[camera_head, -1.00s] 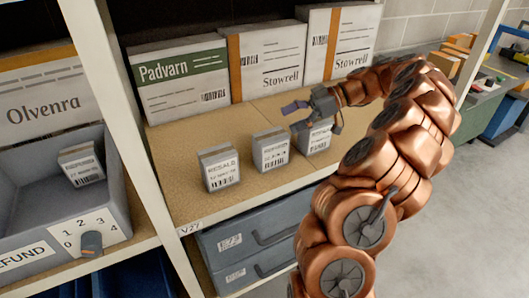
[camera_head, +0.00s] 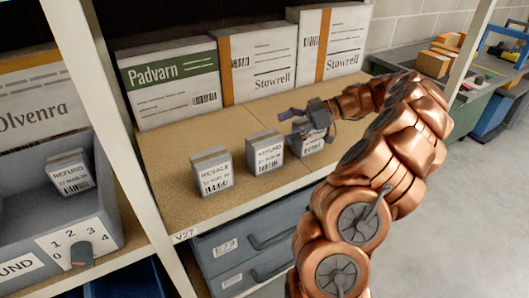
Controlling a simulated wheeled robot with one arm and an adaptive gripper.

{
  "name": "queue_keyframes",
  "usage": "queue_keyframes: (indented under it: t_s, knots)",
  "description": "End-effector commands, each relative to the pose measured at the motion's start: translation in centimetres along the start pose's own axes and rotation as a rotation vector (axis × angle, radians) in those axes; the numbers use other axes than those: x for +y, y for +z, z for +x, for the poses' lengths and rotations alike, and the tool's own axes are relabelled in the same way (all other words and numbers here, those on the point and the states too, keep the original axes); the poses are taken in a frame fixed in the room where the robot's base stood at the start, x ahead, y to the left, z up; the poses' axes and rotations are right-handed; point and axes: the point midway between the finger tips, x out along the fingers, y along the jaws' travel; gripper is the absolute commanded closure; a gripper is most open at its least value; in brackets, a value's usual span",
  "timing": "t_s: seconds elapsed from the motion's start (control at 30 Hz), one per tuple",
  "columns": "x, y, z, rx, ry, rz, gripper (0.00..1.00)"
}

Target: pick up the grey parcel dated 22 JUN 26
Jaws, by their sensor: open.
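Three small grey parcels stand in a row on the tan shelf (camera_head: 165,155). The left parcel (camera_head: 212,173) reads RESALE, with a date line too small to read surely. The middle parcel (camera_head: 265,155) reads REFUND, its date also unclear. The right parcel (camera_head: 307,147) is partly hidden behind my gripper, and its label cannot be read. My gripper (camera_head: 291,121) is open and empty, its fingers pointing left above and beside the right parcel; contact cannot be told. Another grey parcel (camera_head: 69,174), marked REFUND and apparently 27 MAR 26, is in the grey bin (camera_head: 105,215) at left.
A Padvarn box (camera_head: 170,85) and two Stowrell boxes (camera_head: 268,62) (camera_head: 345,45) stand behind the row. A shelf upright (camera_head: 120,130) separates the bin from the shelf. Grey drawers (camera_head: 245,245) sit below. Clear floor and a green bench (camera_head: 470,105) lie right.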

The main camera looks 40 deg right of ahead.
Motion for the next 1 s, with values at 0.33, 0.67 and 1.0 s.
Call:
queue_keyframes:
  t_s: [0.33,0.67,1.0]
  knots:
    - [-0.5,0.2,3.1,0.000,-0.001,0.000,0.00]
    - [-0.5,0.3,4.4,0.001,0.001,0.001,0.00]
    - [-0.5,0.4,4.4,0.000,0.001,0.001,0.29]
